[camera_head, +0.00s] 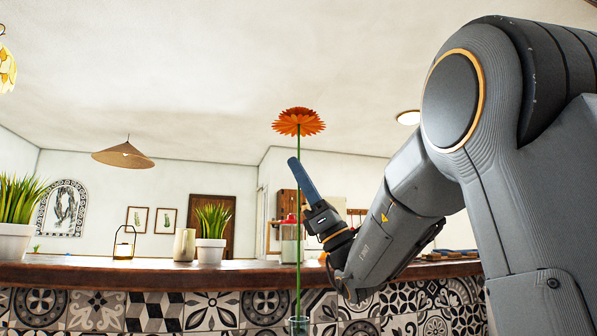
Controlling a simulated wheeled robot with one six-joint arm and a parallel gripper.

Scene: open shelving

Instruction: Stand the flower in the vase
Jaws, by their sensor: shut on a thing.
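The flower has an orange head (299,122) and a long thin green stem, and it stands upright. My gripper (297,172) comes in from the right, its long blue-grey finger pointing up and left across the stem. It is shut on the stem in its upper part, below the head; the exact contact is hard to make out. A clear glass vase (299,327) shows only its upper part at the bottom edge. The stem's lower end reaches down to the vase's rim; whether it is inside or just in front of or behind it I cannot tell.
A wooden counter (130,273) with a patterned tile front runs behind. On it stand potted grasses (211,236), a beige vessel (184,245), a lantern (124,247) and a red-lidded jar (289,241). My arm fills the right side. Space left of the stem is open.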

